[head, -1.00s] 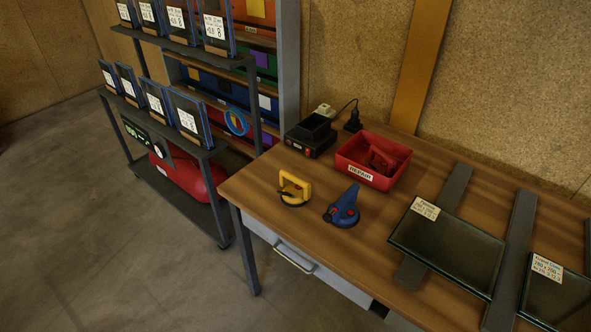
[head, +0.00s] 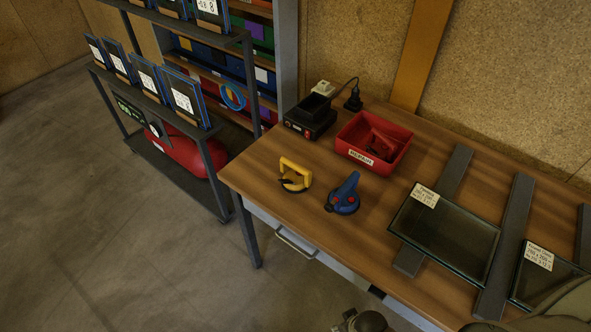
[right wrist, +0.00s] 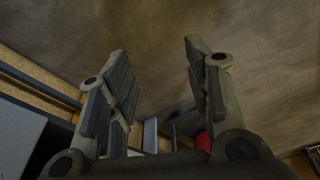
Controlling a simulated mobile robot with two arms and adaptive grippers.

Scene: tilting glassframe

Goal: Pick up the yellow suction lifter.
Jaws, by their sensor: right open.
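The yellow suction lifter (head: 294,174) stands on the wooden bench near its left front corner, handle up, with a dark round base. In the head view no gripper is on it or near it. My right gripper (right wrist: 156,62) shows in the right wrist view with its two grey fingers apart and nothing between them; the lifter is not seen there. Grey-brown parts of my own arm show at the bottom right edge of the head view. My left gripper is not in view.
A blue suction lifter (head: 343,194) stands just right of the yellow one. Behind are a red bin (head: 396,160) and a black charger (head: 309,117). Glass panes (head: 445,236) lie on dark rails at right. A shelf trolley (head: 222,129) stands left of the bench (head: 262,178).

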